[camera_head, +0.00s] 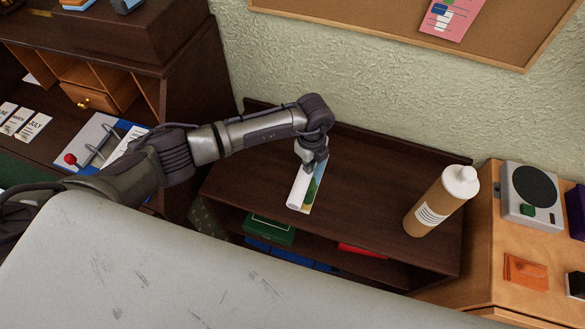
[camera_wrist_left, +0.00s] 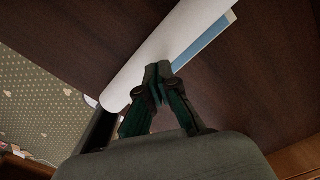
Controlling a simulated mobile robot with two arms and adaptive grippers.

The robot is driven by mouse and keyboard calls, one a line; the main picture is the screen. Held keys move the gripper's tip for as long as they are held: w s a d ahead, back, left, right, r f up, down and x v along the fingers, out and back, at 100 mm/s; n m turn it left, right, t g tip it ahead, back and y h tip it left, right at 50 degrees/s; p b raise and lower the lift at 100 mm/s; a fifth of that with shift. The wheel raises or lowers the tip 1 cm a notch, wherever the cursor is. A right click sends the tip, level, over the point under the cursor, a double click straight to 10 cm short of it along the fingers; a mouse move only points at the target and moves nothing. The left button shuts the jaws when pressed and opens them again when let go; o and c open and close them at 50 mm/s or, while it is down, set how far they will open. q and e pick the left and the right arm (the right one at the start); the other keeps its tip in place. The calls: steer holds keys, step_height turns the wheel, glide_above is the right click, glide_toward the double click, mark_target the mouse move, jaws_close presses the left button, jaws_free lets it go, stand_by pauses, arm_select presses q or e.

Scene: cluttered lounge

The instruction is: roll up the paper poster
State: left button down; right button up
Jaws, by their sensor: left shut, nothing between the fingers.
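The paper poster (camera_head: 299,188) lies on the dark brown shelf top near its front edge. Its left side is curled into a white roll, and a flat strip with a coloured print (camera_head: 314,186) shows along the right. My left gripper (camera_head: 312,164) points down at the far end of the poster and hides that part of it. In the left wrist view the white roll (camera_wrist_left: 165,50) crosses the upper middle, and the shut, empty fingertips (camera_wrist_left: 158,72) are against or just over it; I cannot tell if they touch. My right gripper is not in view.
A brown bottle with a white cap (camera_head: 440,203) stands on the right part of the shelf top (camera_head: 370,200). A green box (camera_head: 269,230) sits on the level below. A wooden cabinet with a speaker device (camera_head: 533,193) is at right.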

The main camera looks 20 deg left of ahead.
arm_select(q)
steer(key=shift+r, duration=0.2)
steer(key=shift+a+f, duration=0.2)
steer(key=shift+a, duration=0.3)
steer(key=shift+f+b, duration=0.45)
steer(key=shift+f, duration=0.05)
stand_by(0.3)
steer(key=shift+d, duration=0.15)
steer(key=shift+d+r, duration=0.1)
steer(key=shift+d, duration=0.1)
steer(key=shift+d+f, duration=0.2)
steer(key=shift+d, duration=0.5)
steer(key=shift+d+r, duration=0.15)
steer(key=shift+d, duration=0.3)
